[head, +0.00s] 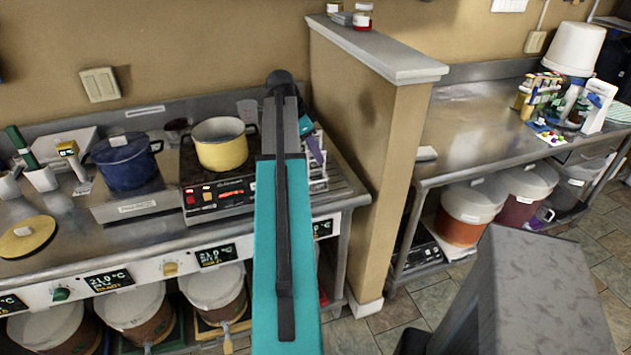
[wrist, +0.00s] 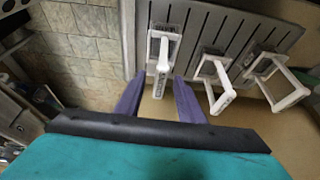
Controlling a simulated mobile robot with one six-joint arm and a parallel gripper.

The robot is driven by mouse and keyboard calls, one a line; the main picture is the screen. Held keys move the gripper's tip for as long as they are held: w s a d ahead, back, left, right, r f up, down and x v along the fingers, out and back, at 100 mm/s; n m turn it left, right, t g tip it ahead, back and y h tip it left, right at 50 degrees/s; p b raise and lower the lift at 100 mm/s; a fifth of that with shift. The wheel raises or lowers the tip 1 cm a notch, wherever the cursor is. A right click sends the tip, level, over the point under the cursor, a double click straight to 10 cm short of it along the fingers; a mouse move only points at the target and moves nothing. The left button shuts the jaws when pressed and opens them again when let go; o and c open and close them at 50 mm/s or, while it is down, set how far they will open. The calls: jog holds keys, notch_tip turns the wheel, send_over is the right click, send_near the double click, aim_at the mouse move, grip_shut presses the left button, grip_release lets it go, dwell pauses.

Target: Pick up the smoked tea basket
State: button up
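Three white-framed items with handles sit on the grooved metal drainboard in the wrist view: a left one (wrist: 163,48), a middle one (wrist: 217,80) and a right one (wrist: 283,85). They look like the baskets. Their labels are too small to read, so I cannot tell which is the smoked tea basket. My gripper (wrist: 158,86) has its two purple fingers apart. The handle of the left item shows between them, with gaps on both sides. In the head view my gripper (head: 315,150) is partly hidden behind my teal arm, above the drainboard. The white frames (head: 318,180) show just below it.
A yellow pot (head: 220,148) stands on a hot plate left of my arm, with a blue pot (head: 125,165) further left. A tan partition wall (head: 375,150) rises close on the right. Beyond it is a second steel counter (head: 480,130) with buckets underneath.

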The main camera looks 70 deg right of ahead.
jog(key=shift+f, duration=0.1)
jog(key=p, duration=0.2)
send_over(320, 174)
jog(key=shift+f, duration=2.35)
grip_shut()
